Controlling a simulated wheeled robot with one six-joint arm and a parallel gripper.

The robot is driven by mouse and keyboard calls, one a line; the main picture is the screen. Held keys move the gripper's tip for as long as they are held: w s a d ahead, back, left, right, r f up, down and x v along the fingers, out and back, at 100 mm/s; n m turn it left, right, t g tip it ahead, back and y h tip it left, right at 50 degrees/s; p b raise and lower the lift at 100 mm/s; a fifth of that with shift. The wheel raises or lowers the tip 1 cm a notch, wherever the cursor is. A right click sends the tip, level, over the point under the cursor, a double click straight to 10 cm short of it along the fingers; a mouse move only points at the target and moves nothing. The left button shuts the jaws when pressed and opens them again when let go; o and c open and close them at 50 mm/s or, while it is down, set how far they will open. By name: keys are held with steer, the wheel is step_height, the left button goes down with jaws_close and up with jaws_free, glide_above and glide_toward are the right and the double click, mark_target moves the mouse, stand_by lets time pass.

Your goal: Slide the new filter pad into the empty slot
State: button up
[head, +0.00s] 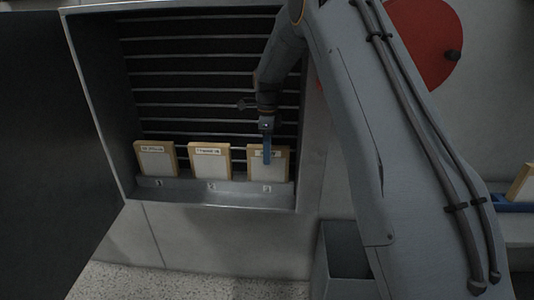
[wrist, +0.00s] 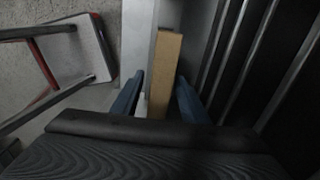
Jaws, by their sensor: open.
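A filter pad with a tan frame and pale face (head: 268,163) stands upright at position 3 of the cabinet's bottom ledge. My gripper (head: 267,150) is at this pad, with a blue finger in front of its face. In the wrist view, my gripper (wrist: 160,100) is open, with the pad's tan edge (wrist: 164,75) between its two blue fingers and gaps showing beside it. Similar pads stand at position 1 (head: 156,160) and position 2 (head: 210,162). All three numbered positions hold a pad.
The grey ledge (head: 190,192) runs along the cabinet bottom, with dark slats (head: 190,80) behind. The open dark door (head: 50,130) stands at left. A grey bin (head: 345,250) is below right. Another tan-framed pad (head: 524,184) sits by a blue holder (head: 511,206) at far right.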

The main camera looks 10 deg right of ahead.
step_height(320, 180, up, 6)
steer(key=shift+r+b, duration=0.15)
steer(key=shift+b, duration=0.8)
steer(key=shift+r, duration=0.35)
steer(key=shift+s+r, duration=0.15)
steer(key=shift+s, duration=0.05)
steer(key=s+f+n, duration=0.3)
steer(key=s+n, duration=0.4)
steer(key=s, duration=0.4)
steer(key=s+f+n, duration=0.2)
steer(key=s+n, duration=0.5)
steer(key=s, duration=0.5)
steer(key=s+f+n+t, duration=0.1)
steer(key=s+f+n, duration=0.2)
steer(key=s+n, duration=0.4)
steer(key=s, duration=0.5)
steer(key=shift+s+a+f+n, duration=0.15)
steer(key=shift+f+n, duration=0.15)
steer(key=shift+f, duration=0.05)
steer(key=shift+c, duration=0.4)
